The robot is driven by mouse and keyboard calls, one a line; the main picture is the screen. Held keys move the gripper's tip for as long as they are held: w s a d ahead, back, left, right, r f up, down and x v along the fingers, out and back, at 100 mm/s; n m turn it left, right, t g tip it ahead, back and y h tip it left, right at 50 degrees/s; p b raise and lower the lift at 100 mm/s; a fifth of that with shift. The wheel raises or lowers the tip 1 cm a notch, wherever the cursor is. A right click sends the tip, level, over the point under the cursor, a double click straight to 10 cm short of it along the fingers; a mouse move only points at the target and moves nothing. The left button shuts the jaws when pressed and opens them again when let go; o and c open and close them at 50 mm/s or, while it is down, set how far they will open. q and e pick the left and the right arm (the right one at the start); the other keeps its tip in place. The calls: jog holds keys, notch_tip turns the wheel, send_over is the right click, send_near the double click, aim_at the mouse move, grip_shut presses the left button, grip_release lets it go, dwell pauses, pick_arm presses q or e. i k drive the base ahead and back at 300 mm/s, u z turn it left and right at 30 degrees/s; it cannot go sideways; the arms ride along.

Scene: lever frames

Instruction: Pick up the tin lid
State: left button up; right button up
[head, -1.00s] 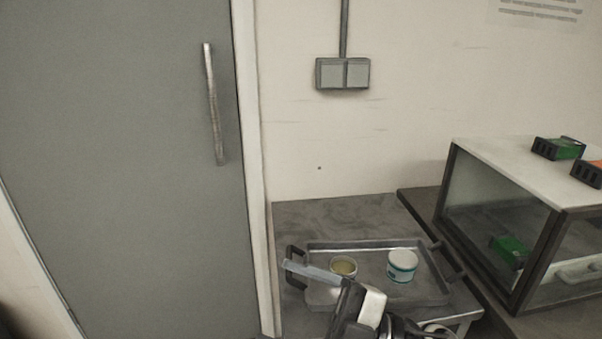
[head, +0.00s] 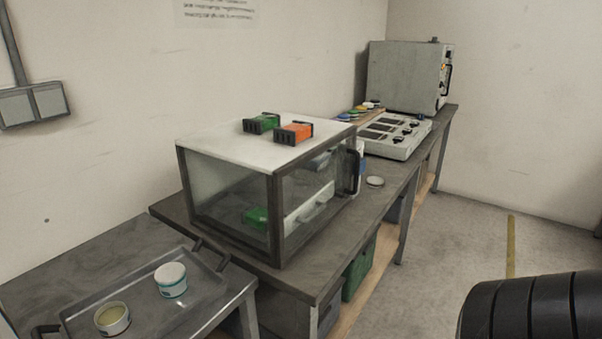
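A small round pale lid (head: 375,181) lies flat on the long dark bench, to the right of the glass-fronted cabinet. It looks like the tin lid. At the lower left, an open tin (head: 112,319) with yellowish contents stands on a metal tray (head: 207,317). A second tin (head: 171,280) with a white top and a teal band stands on the same tray. Neither of my grippers is in view, so I cannot see whether they are open or shut.
Behind the lid are a panel with knobs (head: 392,136) and a grey oven-like box (head: 404,77). Floor (head: 470,230) is clear to the right.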

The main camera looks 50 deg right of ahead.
aim_at(372, 182)
jog(key=z, duration=3.2)
jog(key=i, duration=1.4)
